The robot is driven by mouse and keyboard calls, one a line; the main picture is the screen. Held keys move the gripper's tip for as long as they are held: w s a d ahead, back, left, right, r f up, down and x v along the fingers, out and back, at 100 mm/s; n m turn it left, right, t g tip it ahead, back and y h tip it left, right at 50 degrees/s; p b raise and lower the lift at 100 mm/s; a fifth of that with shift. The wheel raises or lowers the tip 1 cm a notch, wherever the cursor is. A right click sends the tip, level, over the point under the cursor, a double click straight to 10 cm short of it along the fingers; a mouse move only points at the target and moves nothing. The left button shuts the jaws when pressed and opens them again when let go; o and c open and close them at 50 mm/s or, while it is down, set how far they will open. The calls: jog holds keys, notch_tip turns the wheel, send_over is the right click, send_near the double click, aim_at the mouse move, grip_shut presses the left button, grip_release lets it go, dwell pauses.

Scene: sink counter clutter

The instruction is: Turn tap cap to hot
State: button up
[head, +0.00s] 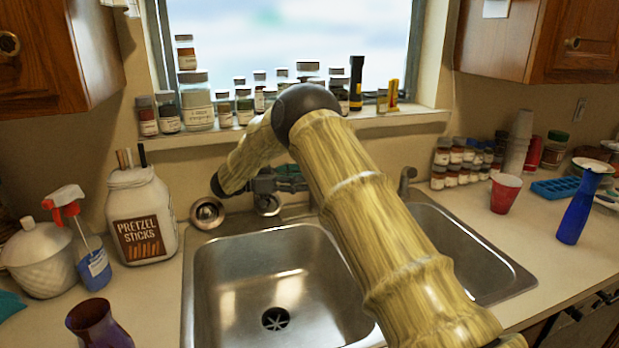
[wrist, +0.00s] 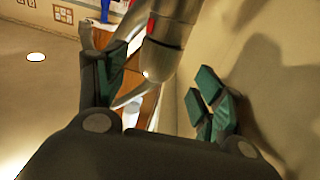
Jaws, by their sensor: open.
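The tap (wrist: 168,48) shows in the wrist view as a grey metal cylinder with a rounded end and a small red mark. It hangs between the tips of my gripper (wrist: 155,82), nearer the left finger. The gripper's teal-padded fingers are spread apart, and I cannot tell whether either touches the metal. In the head view my gripper (head: 280,182) is low behind the sink, below the window sill. My arm and gripper hide most of the tap there, and its cap cannot be made out.
The double sink (head: 275,270) lies in front, partly covered by my arm. A round metal strainer (head: 207,213) is left of the gripper. A pretzel jar (head: 143,215) stands left, spice jars (head: 460,160) right. Bottles line the sill (head: 300,130) above. The wall is close on the wrist view's right.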

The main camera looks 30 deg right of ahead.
jog(key=shift+v, duration=1.5)
jog(key=shift+s+a+n+t+h+p, duration=0.5)
jog(key=shift+s+a+n+t+p, duration=1.85)
jog(key=shift+t, duration=1.55)
jog(key=shift+n, duration=0.25)
jog(key=d, duration=0.3)
jog(key=w+d+p, duration=0.1)
jog(key=d, duration=0.3)
jog(key=d+p, duration=0.1)
jog(key=d, duration=0.2)
jog(key=shift+w+d+f, duration=0.2)
